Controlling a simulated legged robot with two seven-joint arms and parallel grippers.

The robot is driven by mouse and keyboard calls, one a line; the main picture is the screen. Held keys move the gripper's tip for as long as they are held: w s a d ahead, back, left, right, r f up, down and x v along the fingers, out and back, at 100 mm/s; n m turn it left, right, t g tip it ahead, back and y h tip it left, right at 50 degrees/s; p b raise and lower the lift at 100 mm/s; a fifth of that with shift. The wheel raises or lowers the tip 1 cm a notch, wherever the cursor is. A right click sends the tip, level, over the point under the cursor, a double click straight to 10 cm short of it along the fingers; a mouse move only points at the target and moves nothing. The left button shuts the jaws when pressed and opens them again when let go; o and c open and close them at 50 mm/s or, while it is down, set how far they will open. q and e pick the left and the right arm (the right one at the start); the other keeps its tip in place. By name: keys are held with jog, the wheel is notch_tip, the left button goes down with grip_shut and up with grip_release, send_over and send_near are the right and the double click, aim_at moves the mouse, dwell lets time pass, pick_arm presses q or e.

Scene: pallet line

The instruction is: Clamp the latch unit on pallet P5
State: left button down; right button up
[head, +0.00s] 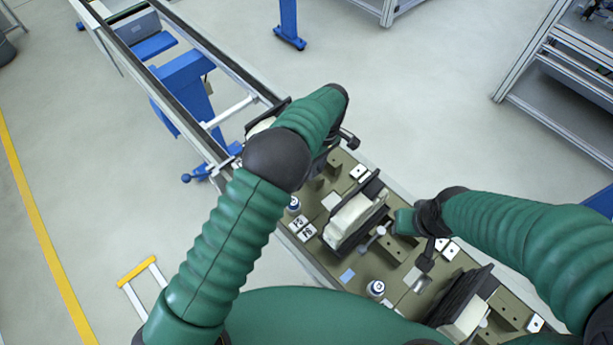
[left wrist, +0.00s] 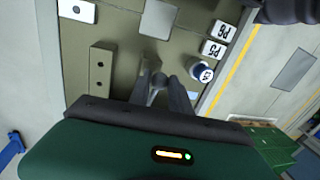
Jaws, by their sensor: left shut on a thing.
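Three latch units with black plates and cream blocks show in the head view: one in the middle (head: 350,217), one at lower right (head: 465,312), and one at the far end (head: 262,125), partly behind my left arm. My left gripper (left wrist: 160,92) is low over the olive pallet line, its dark fingers shut on a grey handle (left wrist: 157,78). In the head view my own arm mostly hides that grip. White tags P5 (left wrist: 213,50) and P6 (left wrist: 223,32) lie beside it. My right gripper (head: 418,235) is by the middle unit; its fingers are not clear.
A grey T-handle (head: 373,238) stands by the middle unit. Numbered round caps (head: 376,288) stand along the near edge. Racks (head: 560,75) stand at right, with open floor between.

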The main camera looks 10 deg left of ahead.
pick_arm(q)
jog(key=shift+w+d+n, duration=0.25)
jog(key=shift+w+n, duration=0.2)
jog(key=shift+n, duration=0.45)
jog(key=c, duration=1.2)
grip_release()
jog(key=shift+d+r+b, duration=0.1)
jog(key=shift+r+b, duration=0.2)
jog(key=shift+b, duration=0.05)
jog(key=w+d+r+p, duration=0.1)
jog(key=w+r+p, duration=0.2)
jog(key=r, duration=1.3)
jog(key=shift+d+p, duration=0.3)
jog(key=shift+p, duration=0.75)
